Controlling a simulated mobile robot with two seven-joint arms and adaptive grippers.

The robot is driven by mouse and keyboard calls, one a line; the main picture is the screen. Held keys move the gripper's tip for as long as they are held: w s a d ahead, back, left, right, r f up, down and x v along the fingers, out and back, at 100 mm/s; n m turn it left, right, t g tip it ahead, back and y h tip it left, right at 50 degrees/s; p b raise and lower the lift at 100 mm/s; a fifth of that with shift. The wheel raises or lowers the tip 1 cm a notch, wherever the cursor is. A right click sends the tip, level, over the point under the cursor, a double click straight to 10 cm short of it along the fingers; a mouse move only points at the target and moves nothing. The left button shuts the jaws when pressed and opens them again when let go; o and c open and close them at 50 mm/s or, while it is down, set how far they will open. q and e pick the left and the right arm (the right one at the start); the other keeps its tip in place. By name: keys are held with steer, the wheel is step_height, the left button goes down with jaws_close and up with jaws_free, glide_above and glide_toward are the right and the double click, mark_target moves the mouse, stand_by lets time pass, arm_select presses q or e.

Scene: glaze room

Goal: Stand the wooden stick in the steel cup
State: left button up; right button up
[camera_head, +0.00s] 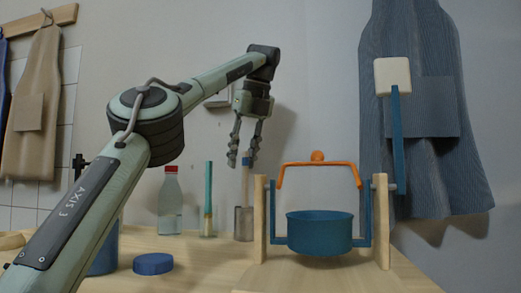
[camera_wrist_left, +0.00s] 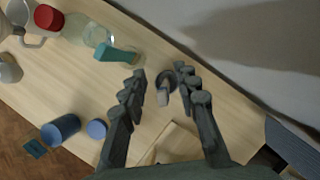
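The steel cup (camera_head: 244,224) stands on the wooden table, left of the blue pot's stand. The pale wooden stick (camera_head: 245,186) stands nearly upright with its lower end inside the cup, hidden by the cup wall. My left gripper (camera_head: 243,160) is above the cup, pointing down, its fingers spread on either side of the stick's top. In the left wrist view, the stick (camera_wrist_left: 162,98) rises from the dark round cup (camera_wrist_left: 168,79) between the open fingers (camera_wrist_left: 160,73), with gaps on both sides. My right gripper is in neither view.
A blue pot (camera_head: 319,233) with an orange handle (camera_head: 318,163) sits between wooden posts at the right. A teal-topped brush (camera_head: 208,190) and a red-capped bottle (camera_head: 170,208) stand left of the cup. A blue lid (camera_head: 153,264) lies in front. The wall is close behind.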

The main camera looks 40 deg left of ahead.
arm_select(q)
steer(key=shift+v, duration=1.1)
steer(key=s+d, duration=0.3)
steer(key=d, duration=0.8)
steer(key=shift+s+d, duration=0.2)
steer(key=shift+d, duration=0.05)
